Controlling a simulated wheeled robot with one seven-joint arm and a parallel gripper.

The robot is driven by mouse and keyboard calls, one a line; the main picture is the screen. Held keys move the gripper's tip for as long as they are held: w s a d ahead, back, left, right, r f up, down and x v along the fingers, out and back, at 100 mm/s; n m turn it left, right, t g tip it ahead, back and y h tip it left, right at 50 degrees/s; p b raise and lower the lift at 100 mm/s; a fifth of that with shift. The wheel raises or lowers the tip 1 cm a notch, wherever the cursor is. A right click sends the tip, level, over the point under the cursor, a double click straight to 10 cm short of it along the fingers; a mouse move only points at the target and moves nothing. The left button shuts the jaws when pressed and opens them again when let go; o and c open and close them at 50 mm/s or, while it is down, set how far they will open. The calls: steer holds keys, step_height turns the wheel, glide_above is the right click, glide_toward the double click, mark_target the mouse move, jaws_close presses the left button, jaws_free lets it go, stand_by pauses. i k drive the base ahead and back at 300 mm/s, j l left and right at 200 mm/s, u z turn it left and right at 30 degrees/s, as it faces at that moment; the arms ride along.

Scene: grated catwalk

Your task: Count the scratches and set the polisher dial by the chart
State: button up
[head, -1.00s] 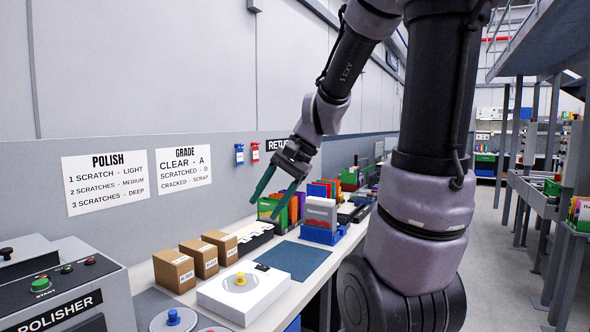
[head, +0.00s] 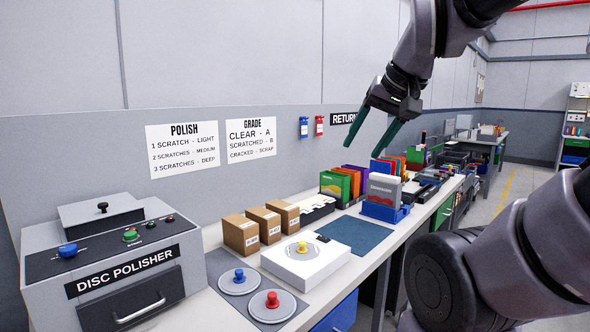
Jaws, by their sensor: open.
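The disc polisher (head: 105,262) stands at the left end of the bench, with a blue knob (head: 68,250), a green button (head: 131,235) and a drawer with a handle. The knob's setting is too small to read. The polish chart (head: 182,149) on the wall reads 1 scratch light, 2 scratches medium, 3 scratches deep. Discs with a blue knob (head: 239,281) and a red knob (head: 272,305) lie on a grey mat. A yellow-knobbed disc (head: 302,251) lies on a white box. No scratches can be made out. My gripper (head: 368,143) is open and empty above the bench.
The grade chart (head: 251,141) hangs beside the polish chart. Several cardboard boxes (head: 240,234) stand behind the white box (head: 283,267). A dark blue mat (head: 350,236) is bare. Upright coloured cases (head: 385,185) stand beyond it. Aisle floor is open at right.

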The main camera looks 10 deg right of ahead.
mark_target(68, 251)
steer(key=j+u, duration=0.2)
steer(key=u, duration=1)
steer(key=z, duration=1.3)
steer(key=j+u, duration=0.2)
steer(key=u, duration=0.25)
steer(key=j+u, duration=0.2)
steer(key=u, duration=0.2)
steer(key=j+u, duration=0.2)
steer(key=u, duration=0.25)
steer(key=i+l, duration=0.05)
